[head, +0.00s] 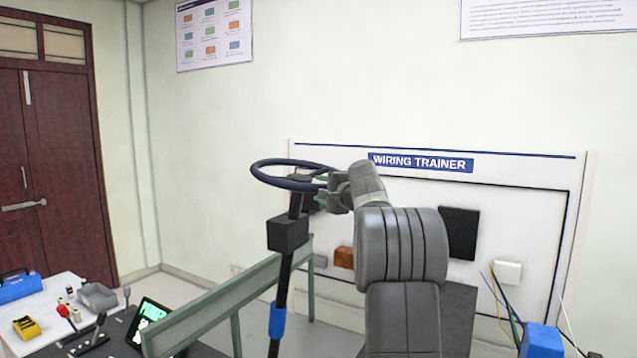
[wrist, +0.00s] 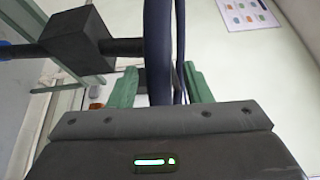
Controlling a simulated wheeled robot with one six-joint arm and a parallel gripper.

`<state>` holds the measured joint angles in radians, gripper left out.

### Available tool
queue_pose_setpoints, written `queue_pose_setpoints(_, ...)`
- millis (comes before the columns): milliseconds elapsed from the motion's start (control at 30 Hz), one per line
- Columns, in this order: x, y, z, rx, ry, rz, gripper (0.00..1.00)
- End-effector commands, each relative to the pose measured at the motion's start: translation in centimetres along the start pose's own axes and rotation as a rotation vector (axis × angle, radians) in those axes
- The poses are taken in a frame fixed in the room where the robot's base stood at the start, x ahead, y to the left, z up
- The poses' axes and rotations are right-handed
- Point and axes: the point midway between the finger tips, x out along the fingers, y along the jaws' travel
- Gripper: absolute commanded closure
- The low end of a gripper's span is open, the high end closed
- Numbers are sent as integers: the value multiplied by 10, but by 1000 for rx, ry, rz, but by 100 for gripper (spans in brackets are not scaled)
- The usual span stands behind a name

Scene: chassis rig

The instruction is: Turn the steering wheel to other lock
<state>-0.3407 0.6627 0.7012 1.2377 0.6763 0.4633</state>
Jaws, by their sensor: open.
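The steering wheel (head: 283,187) is a dark blue ring seen nearly edge-on, on top of a black column (head: 281,285) with a black box (head: 288,233) below it. My gripper (head: 323,188) is at the right side of the rim. In the wrist view, the rim (wrist: 158,50) passes between the two green fingers of my gripper (wrist: 158,88). The fingers stand apart, with gaps beside the rim. The far side of the wheel is partly hidden behind the near rim there.
A grey-green rail (head: 230,297) runs beside the column. The white wiring trainer board (head: 420,182) stands behind my arm. A white table (head: 55,300) with tools is at lower left. A blue box (head: 541,341) and wires are at lower right.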

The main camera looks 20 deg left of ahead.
Motion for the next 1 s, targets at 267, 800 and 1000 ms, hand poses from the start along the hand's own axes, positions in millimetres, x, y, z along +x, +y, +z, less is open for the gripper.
queue_pose_setpoints(267, 22, -1, 0, 0, 1, 0, 55)
queue_pose_setpoints(800, 23, 0, 0, 0, 1, 0, 100)
queue_pose_setpoints(1000, 23, 1, 0, 0, 0, 1, 100)
